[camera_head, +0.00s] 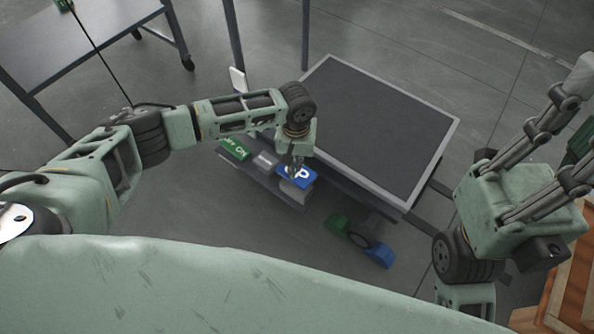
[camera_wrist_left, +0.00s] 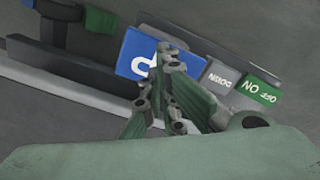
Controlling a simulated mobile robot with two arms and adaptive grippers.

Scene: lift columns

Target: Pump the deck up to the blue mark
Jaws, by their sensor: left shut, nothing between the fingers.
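The deck (camera_head: 375,125) is a dark flat platform with a pale rim, right of centre in the head view. On its near side is a control panel with a blue UP button (camera_head: 298,177), a grey DOWN button (camera_head: 265,160) and a green ON/OFF button (camera_head: 234,148). My left gripper (camera_head: 293,172) is shut and empty, its fingertips at the blue button. In the left wrist view the fingers (camera_wrist_left: 165,52) overlap the blue button (camera_wrist_left: 138,62); contact cannot be told. My right gripper (camera_head: 578,75) is raised at the right, its fingertips near the frame edge. I cannot make out a blue mark.
A green and blue pedal-like part (camera_head: 378,254) sits low near the floor below the deck. A table (camera_head: 75,40) on wheels stands at the upper left. A wooden crate (camera_head: 570,285) is at the lower right. Open floor lies left of the panel.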

